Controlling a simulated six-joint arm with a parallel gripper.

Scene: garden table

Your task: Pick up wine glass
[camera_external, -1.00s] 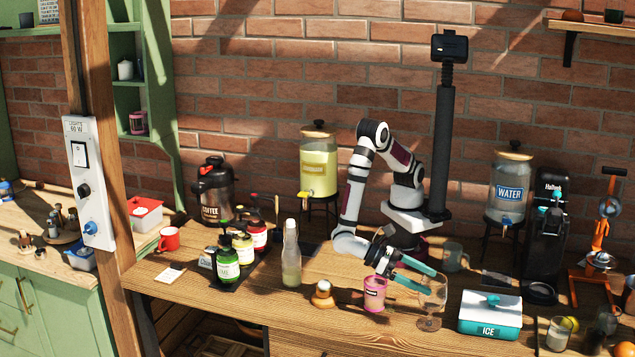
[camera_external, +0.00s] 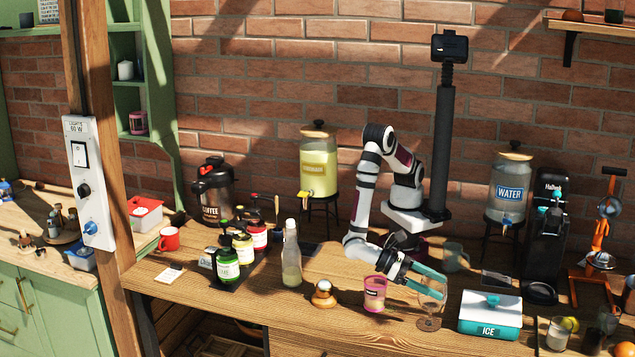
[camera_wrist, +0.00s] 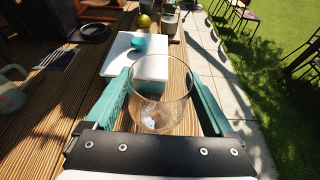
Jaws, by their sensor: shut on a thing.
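The clear wine glass (camera_external: 430,308) stands upright on the wooden table, left of the ice box. My gripper (camera_external: 430,284) is around its bowl, with one teal finger on each side. In the wrist view the glass bowl (camera_wrist: 160,98) fills the space between the two teal fingers of my gripper (camera_wrist: 160,105), and the fingers are shut on it. The lower part of the glass is hidden below the bowl in the wrist view. In the external view its foot appears to rest on the table.
The white and teal ice box (camera_external: 490,316) stands just right of the glass. A pink tub (camera_external: 374,293) is close on the left. A small drinking glass (camera_external: 558,334) is farther right. The table's front edge is near. Water and yellow drink dispensers stand at the back.

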